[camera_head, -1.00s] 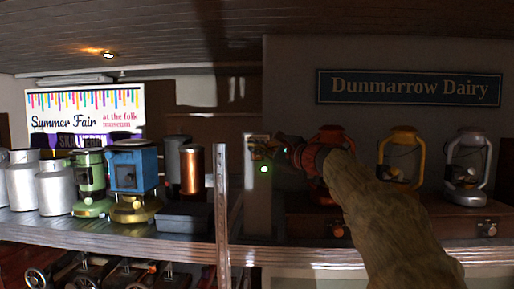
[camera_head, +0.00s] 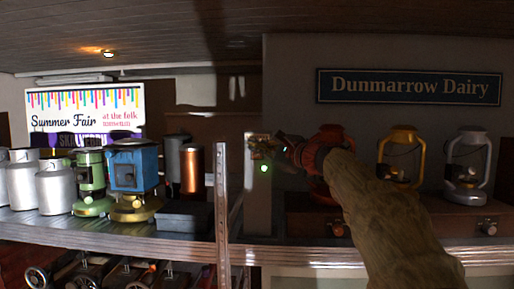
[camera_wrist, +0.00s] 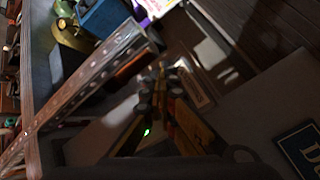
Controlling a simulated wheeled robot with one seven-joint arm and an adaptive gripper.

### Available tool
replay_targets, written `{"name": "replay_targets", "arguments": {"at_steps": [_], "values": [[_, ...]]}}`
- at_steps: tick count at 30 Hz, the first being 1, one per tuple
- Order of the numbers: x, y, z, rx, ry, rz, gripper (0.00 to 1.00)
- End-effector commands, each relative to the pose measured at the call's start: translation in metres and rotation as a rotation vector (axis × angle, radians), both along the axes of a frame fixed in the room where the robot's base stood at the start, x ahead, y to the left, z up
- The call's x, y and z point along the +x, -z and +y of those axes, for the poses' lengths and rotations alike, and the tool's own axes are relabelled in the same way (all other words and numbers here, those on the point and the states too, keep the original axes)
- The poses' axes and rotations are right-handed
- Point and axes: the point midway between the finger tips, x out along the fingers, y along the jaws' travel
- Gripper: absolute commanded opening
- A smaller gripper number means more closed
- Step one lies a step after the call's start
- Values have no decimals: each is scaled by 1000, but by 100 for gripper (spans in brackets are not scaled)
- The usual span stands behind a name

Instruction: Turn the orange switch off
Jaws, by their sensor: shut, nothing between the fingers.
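My gripper (camera_head: 262,147) is shut and empty, in front of a pale wall plate (camera_head: 250,141) on the narrow wall section behind the upright post. In the wrist view my gripper's dark fingers (camera_wrist: 160,88) point at the pale plate (camera_wrist: 198,86), which lies just beyond their tips. No orange switch can be clearly made out; the fingers and shadow cover much of the plate. I cannot tell whether the fingers touch it. A small bright green light spot (camera_head: 264,168) shows just below my gripper.
A metal post (camera_head: 221,205) stands close to the left of my gripper. A red lantern (camera_head: 328,185) is behind my arm, with yellow (camera_head: 401,160) and silver (camera_head: 466,170) ones to the right. Blue (camera_head: 134,170) and green stoves and milk cans stand on the left shelf.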

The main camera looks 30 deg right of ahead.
Motion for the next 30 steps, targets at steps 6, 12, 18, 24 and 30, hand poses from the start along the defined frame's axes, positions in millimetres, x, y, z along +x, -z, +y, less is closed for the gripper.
{"name": "replay_targets", "arguments": {"at_steps": [6,12,18,24,30], "values": [[1,0,-1,0,0,0,0],[6,-2,-4,0,0,0,0],[7,-2,-5,0,0,0,0],[7,-2,-5,0,0,0,0],[8,-2,-6,0,0,0,0]]}}
